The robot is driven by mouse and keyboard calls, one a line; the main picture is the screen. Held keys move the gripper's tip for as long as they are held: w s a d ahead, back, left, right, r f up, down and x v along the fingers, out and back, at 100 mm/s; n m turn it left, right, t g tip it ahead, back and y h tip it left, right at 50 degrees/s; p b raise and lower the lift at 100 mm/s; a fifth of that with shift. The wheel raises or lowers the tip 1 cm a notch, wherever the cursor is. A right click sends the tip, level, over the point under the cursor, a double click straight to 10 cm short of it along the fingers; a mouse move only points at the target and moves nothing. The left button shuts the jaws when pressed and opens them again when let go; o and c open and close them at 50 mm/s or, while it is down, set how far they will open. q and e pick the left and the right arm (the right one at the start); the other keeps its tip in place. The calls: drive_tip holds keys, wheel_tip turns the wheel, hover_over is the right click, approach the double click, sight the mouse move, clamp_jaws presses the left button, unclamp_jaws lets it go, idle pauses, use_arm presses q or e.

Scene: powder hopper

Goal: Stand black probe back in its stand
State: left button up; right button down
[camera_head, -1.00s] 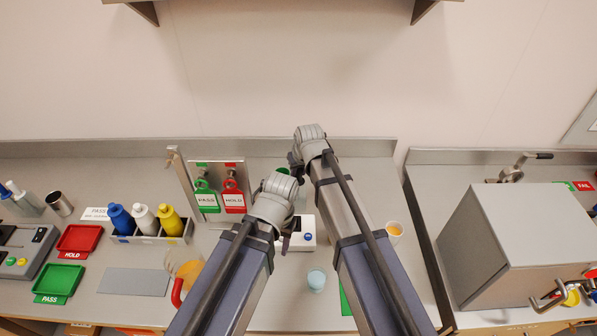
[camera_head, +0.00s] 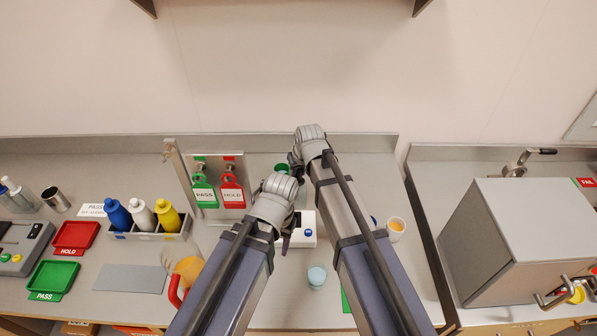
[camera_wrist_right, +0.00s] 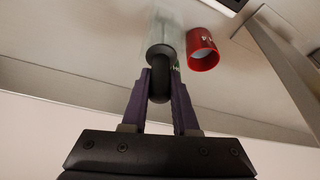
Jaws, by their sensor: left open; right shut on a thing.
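In the right wrist view, the purple fingers of my right gripper (camera_wrist_right: 160,88) are shut on a black rounded piece, which looks like part of the black probe (camera_wrist_right: 160,56). A pale, see-through cylinder (camera_wrist_right: 168,28) shows just beyond it; I cannot tell whether the probe is inside it. In the head view, my right gripper (camera_head: 295,164) is at the back of the bench, and its hold is hidden by the wrist. My left gripper (camera_head: 285,238) is open, lower, beside the white device (camera_head: 307,232). I cannot clearly make out the stand.
A red cylinder (camera_wrist_right: 203,52) is close beside my right gripper. A green round item (camera_head: 281,168) shows behind the arms. The PASS and HOLD tag board (camera_head: 218,164) stands left. A pale blue cup (camera_head: 317,277) and an orange-filled cup (camera_head: 395,230) are at the front and right.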

drive_tip(key=c, duration=0.6)
unclamp_jaws()
drive_tip(key=shift+o, duration=0.4)
drive_tip(key=o, duration=0.5)
drive_tip(key=shift+r, duration=0.1)
wheel_tip(320, 180, up, 8)
drive_tip(key=p, duration=0.7)
drive_tip(key=shift+f+p, duration=0.2)
drive_tip(key=shift+p, duration=0.15)
drive_tip(key=shift+f, duration=0.1)
